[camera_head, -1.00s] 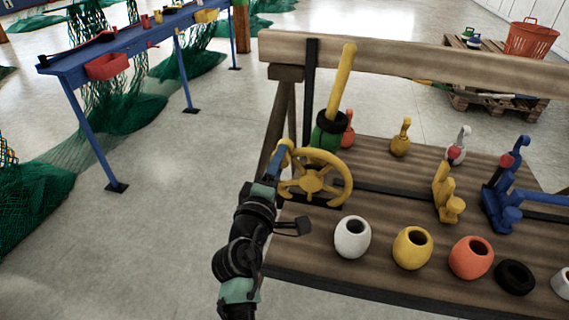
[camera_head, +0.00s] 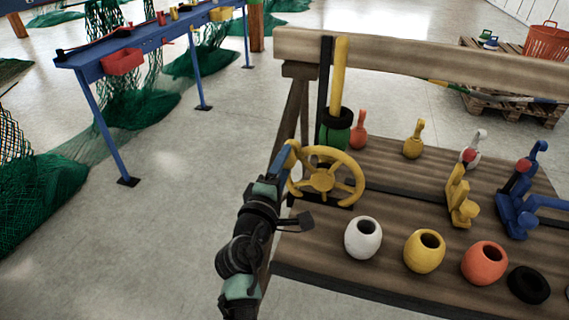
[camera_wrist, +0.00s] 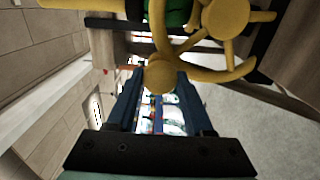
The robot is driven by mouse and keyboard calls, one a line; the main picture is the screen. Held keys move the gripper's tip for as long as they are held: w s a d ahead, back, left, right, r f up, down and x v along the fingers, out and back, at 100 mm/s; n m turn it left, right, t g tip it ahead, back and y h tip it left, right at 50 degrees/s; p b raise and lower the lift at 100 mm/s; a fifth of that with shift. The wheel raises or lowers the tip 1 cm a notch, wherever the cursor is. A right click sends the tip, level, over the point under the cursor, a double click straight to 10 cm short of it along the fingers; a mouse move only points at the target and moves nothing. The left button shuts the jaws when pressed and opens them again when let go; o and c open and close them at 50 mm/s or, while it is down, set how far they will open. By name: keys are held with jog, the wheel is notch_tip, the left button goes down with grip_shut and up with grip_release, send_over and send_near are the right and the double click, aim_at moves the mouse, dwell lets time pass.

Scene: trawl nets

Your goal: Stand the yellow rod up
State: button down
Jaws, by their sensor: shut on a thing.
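The yellow rod (camera_head: 339,75) stands nearly upright at the back left of the wooden bench, with a very slight lean. Its lower end goes into a black collar (camera_head: 338,118) on a green base (camera_head: 333,140). In front of it is a yellow handwheel (camera_head: 322,180), also large at the top of the wrist view (camera_wrist: 225,18). My gripper (camera_head: 290,152) is at the wheel's upper left rim. In the wrist view my gripper (camera_wrist: 160,82) is shut on the wheel's yellow knob (camera_wrist: 160,72).
Yellow (camera_head: 460,197) and blue (camera_head: 518,195) levers stand at the right. A wooden beam (camera_head: 420,58) runs behind.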

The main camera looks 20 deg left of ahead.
jog(key=shift+s+a+f, duration=0.1)
jog(key=shift+a+f, duration=0.05)
jog(key=shift+a, duration=0.05)
jog(key=shift+c, duration=1.5)
grip_release()
jog(key=shift+d, duration=0.1)
jog(key=s, duration=1.3)
